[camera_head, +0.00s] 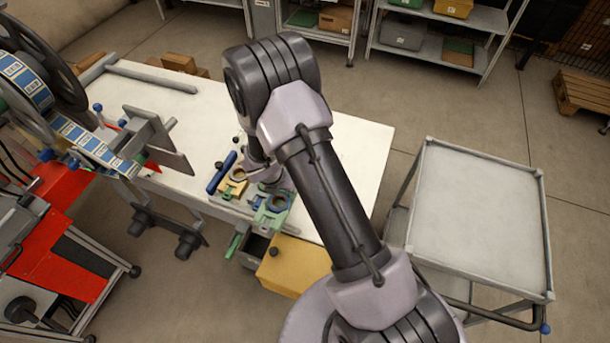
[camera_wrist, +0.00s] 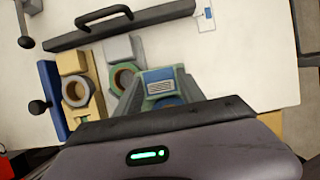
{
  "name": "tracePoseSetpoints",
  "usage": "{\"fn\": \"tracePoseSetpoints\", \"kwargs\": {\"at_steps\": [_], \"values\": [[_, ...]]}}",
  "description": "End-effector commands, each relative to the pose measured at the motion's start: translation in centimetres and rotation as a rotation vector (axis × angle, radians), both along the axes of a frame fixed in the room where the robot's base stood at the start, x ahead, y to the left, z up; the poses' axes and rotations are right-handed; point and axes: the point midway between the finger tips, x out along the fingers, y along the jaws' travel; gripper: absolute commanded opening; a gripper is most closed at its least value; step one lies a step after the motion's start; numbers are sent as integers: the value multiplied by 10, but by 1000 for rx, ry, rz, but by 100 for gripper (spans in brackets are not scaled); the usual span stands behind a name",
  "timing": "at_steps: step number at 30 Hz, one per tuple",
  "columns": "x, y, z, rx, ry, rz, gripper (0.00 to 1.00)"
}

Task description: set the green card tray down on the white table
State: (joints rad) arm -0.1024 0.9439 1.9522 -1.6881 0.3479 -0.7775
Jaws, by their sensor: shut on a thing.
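The green card tray (camera_wrist: 163,86) shows in the wrist view, with a blue-and-white label on its face. The grey fingers of my gripper (camera_wrist: 160,92) lie on either side of it and are shut on it. In the head view my arm hides most of my gripper, and I cannot clearly make out the tray there. The white table (camera_head: 352,150) lies below and around my gripper; its bare top also shows in the wrist view (camera_wrist: 245,70). I cannot tell whether the tray touches it.
A yellow holder (camera_head: 233,187) with a ring, a blue bar (camera_head: 221,172) and a green ring (camera_wrist: 122,77) sit close by. A dark bar with a handle (camera_wrist: 120,28) lies beyond. A reel machine (camera_head: 40,90) stands left, a grey trolley (camera_head: 480,210) right. The table's right side is clear.

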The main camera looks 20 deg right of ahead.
Motion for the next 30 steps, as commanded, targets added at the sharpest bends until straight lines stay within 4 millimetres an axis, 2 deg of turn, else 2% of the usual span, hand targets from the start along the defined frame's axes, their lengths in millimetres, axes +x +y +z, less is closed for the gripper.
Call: {"fn": "tracePoseSetpoints", "kwargs": {"at_steps": [6,10,14,19,30], "values": [[16,-57,-5,0,0,-4,0],[22,-77,-6,-1,-1,-3,0],[24,-84,-13,-1,1,0,0],[24,-84,-45,-1,1,1,0],[24,-84,-48,-1,-1,0,0]]}}
